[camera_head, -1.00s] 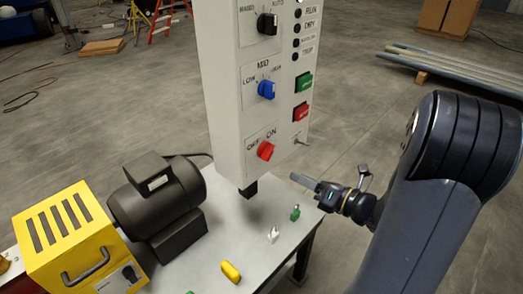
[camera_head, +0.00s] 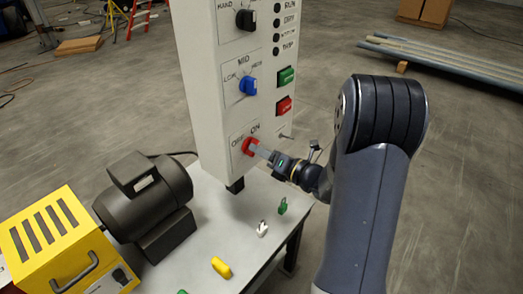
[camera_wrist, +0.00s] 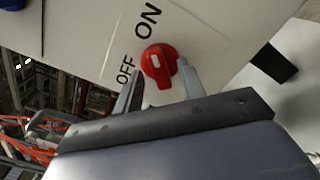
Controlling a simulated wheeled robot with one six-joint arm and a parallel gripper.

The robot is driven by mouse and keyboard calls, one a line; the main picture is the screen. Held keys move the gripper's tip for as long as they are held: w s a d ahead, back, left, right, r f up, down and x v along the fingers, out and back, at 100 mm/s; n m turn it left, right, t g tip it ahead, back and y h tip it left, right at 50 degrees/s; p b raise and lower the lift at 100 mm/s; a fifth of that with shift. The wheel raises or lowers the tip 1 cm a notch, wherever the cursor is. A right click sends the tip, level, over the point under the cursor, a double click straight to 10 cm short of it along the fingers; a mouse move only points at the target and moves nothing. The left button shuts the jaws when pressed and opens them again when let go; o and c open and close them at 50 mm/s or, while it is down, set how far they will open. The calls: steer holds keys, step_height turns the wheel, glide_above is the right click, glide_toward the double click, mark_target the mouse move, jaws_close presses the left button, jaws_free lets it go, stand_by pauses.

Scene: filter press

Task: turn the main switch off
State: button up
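The main switch is a red rotary knob (camera_head: 249,146) low on the front of the white panel, with OFF printed to its left and ON above it. In the wrist view the red knob (camera_wrist: 160,64) has a white mark, and its handle looks turned towards ON. My gripper (camera_head: 262,151) is at the knob. In the wrist view my gripper (camera_wrist: 158,85) is open, with one finger left of the knob and the other close along its right side. I cannot tell whether either finger touches it.
Above are a blue selector (camera_head: 248,86), a black selector (camera_head: 246,19), a green button (camera_head: 286,76) and a red button (camera_head: 284,105). A small toggle (camera_head: 285,136) is right of the knob. A dark motor (camera_head: 145,200) and yellow box (camera_head: 65,240) stand left on the table.

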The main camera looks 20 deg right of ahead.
steer(key=shift+w+a, duration=0.1)
steer(key=shift+w, duration=0.05)
jaws_close()
stand_by(0.4)
steer(key=shift+f+b, duration=0.1)
steer(key=shift+b, duration=0.2)
steer(key=n+b, duration=1.8)
steer(key=b, duration=0.3)
steer(key=shift+a+b, duration=0.1)
steer(key=shift+b, duration=0.3)
